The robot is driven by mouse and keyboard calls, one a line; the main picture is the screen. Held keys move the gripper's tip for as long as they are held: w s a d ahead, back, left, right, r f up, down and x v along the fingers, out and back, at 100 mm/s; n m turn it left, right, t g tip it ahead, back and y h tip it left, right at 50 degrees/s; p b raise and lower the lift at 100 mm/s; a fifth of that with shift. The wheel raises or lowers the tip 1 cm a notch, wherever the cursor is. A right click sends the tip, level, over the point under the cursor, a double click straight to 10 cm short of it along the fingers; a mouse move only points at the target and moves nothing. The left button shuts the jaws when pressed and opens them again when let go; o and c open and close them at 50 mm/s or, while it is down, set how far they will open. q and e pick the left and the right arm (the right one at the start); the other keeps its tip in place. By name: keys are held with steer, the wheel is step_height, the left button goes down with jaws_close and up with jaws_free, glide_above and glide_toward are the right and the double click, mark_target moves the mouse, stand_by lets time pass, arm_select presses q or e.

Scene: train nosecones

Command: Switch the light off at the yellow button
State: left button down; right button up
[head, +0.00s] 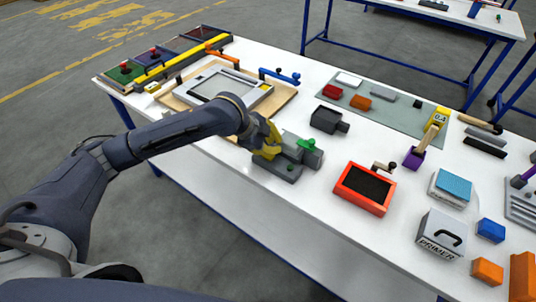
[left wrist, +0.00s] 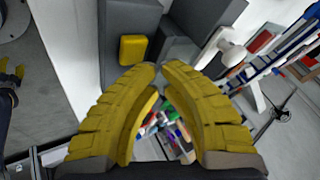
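A grey device (head: 286,168) stands near the front edge of the table in the head view, with a green knob-like part (head: 306,144) on top. In the left wrist view a yellow button (left wrist: 133,48) sits on a dark grey block (left wrist: 125,18). My left gripper (head: 268,143) is over the device's left part and hides some of it. Its yellow fingers (left wrist: 160,67) show in the left wrist view with their tips together and nothing held. The button lies just beyond and left of the tips; I cannot tell whether they touch.
Left of the device is a wooden board with a grey frame (head: 222,86). An orange-red tray (head: 364,188) stands to the right, and a black box (head: 328,120) behind. A purple-based stand (head: 414,158) and a primer box (head: 441,234) are farther right. White tabletop between them is clear.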

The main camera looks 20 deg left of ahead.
arm_select(q)
steer(key=shift+r, duration=0.1)
steer(key=shift+r, duration=2.9)
